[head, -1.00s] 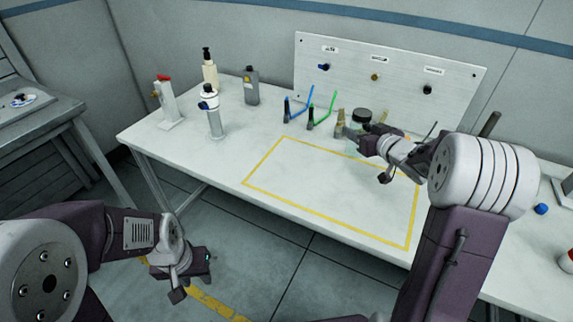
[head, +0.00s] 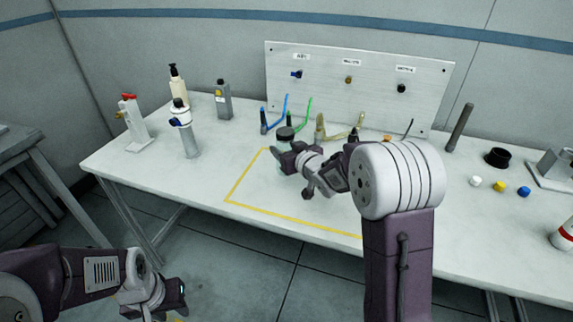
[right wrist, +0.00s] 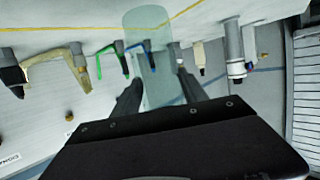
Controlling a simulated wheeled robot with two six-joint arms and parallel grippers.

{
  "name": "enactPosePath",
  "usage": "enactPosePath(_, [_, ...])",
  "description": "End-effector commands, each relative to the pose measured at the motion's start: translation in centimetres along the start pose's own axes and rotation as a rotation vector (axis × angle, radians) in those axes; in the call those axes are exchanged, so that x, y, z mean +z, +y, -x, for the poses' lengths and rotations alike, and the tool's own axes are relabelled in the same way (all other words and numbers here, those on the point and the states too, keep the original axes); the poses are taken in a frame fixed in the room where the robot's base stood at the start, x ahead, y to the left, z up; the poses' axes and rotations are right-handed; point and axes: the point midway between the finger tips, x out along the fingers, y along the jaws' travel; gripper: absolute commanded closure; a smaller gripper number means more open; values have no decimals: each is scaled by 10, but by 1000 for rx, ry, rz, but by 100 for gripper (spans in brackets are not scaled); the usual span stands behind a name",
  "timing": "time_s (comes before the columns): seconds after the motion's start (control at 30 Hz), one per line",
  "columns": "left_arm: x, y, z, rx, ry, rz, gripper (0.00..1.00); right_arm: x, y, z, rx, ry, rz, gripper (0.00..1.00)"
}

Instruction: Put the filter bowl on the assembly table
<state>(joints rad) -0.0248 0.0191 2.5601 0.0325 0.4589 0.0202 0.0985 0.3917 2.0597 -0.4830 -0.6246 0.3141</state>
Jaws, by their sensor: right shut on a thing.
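The filter bowl is a clear, pale green cylinder (right wrist: 158,65) between the two dark fingers of my right gripper (right wrist: 158,95) in the right wrist view.
A blue hooked tool (head: 264,121), a green one and tan ones stand behind the bowl, before an upright panel (head: 350,105). Bottles and a red-topped stand (head: 132,125) are at the left. Coloured caps (head: 499,186) lie at the right. The outlined area's front left is clear.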

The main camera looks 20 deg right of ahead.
Motion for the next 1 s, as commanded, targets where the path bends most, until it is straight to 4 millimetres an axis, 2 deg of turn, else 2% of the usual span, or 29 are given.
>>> enactPosePath(0.13, [0, 0, -2, 0, 0, 0, 64, 6, 0, -2, 0, 0, 1, 94])
enactPosePath(0.33, [2, 0, -16, 0, 0, 0, 64, 39, 0, -12, 1, -1, 0, 94])
enactPosePath(0.7, [2, 0, -18, 0, 0, 0, 64, 42, 0, -13, 1, 2, 1, 94])
enactPosePath(0.73, [2, 0, -17, 0, 0, 0, 64, 42, 0, -13, 1, 1, 1, 44])
enactPosePath(0.8, [2, 0, -17, 0, 0, 0, 64, 41, 0, -12, 1, 1, 1, 28])
enactPosePath(1.0, [2, 0, -17, 0, 0, 0, 64, 41, 0, -12, 1, 1, 1, 28])
